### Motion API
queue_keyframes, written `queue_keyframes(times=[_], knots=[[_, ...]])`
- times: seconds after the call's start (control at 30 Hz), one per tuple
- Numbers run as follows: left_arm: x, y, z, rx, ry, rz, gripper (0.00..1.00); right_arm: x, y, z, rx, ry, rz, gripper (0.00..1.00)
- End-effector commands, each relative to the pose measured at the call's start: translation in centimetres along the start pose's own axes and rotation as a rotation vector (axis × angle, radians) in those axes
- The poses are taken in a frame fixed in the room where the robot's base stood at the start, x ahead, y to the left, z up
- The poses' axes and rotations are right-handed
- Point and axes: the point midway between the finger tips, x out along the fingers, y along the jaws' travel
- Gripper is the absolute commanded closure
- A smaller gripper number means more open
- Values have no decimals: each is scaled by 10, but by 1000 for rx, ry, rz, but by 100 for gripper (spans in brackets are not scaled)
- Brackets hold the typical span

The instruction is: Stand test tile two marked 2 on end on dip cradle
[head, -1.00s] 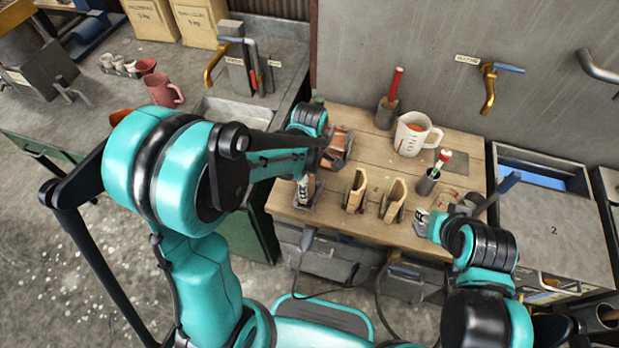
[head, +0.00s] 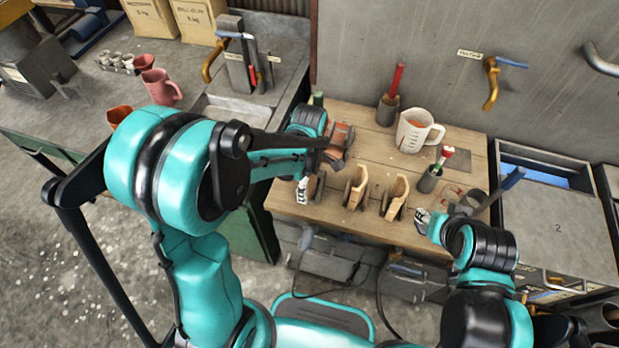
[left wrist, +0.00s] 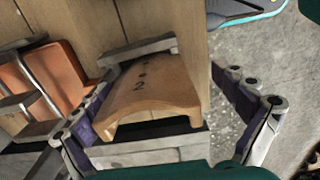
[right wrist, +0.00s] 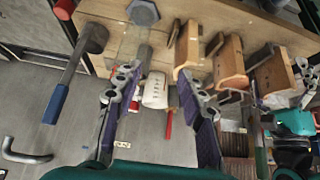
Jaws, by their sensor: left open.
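Test tile two (left wrist: 150,95), a tan curved tile marked 2, stands on end in a grey metal dip cradle (left wrist: 145,50) in the left wrist view. It is partly hidden beside my left gripper in the head view (head: 317,186). My left gripper (left wrist: 165,128) is open, with one finger on each side of the tile. The right finger is clearly apart from it; the left finger is close, and contact is unclear. My right gripper (right wrist: 157,85) is open and empty near the bench's right front; it also shows in the head view (head: 428,220).
Two similar tan tiles (head: 357,188) (head: 396,198) stand to the right of tile two. A white measuring jug (head: 414,132), a red-handled tool (head: 396,82) and a small pot (head: 430,178) stand farther back.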

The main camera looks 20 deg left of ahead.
Motion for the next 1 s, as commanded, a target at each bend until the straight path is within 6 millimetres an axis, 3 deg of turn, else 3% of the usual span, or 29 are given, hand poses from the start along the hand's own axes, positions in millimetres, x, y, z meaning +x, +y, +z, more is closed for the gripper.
queue_keyframes(times=[0.17, 0.6, 0.77, 1.0], knots=[[-17, 0, 0, 0, 0, 1, 1, 0, 0, 0, 0, 0, 0, 60], [-104, 0, 0, 0, 0, 0, 1, 0, 0, 0, 0, 0, 0, 60], [-118, 0, 0, 0, 0, 0, 1, 0, 0, 0, 0, 0, 0, 60], [-120, 0, 0, 0, 0, 0, 1, 0, 0, 0, 0, 0, 0, 60]])
